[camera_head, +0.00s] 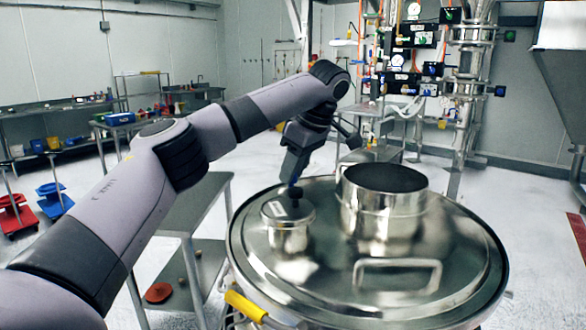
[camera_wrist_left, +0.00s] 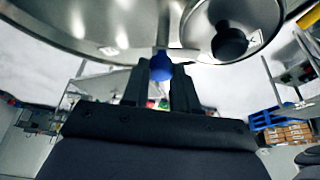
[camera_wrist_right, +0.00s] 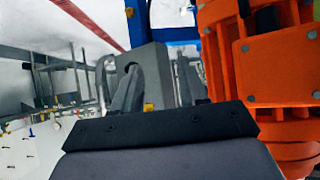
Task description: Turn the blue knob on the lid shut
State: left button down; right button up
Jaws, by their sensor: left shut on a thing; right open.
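The round metal lid (camera_head: 325,285) covers the large vessel in the head view. My left gripper (camera_head: 291,183) reaches down at its far left rim. In the left wrist view, the blue knob (camera_wrist_left: 160,65) sits between the fingertips of my left gripper (camera_wrist_left: 161,75), which is shut on it. The fingers hide part of the knob, so its turn angle cannot be told. My right gripper (camera_wrist_right: 158,88) shows only in its own wrist view, open, with no held thing visible between its fingers.
On the lid stand a small metal pot with a black knob (camera_head: 289,213), a wide open collar (camera_head: 384,210) and a bar handle (camera_head: 398,264). A yellow-gripped lever (camera_head: 245,305) sticks out at the front left. Orange machinery (camera_wrist_right: 270,60) is close to my right gripper.

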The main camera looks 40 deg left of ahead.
pick_arm(q)
jog(key=shift+w+n+g+h, duration=0.15)
jog(key=shift+n+g+h, duration=0.35)
jog(key=shift+n, duration=1.4)
jog(key=c, duration=0.9)
grip_release()
jog(key=shift+a, duration=0.1)
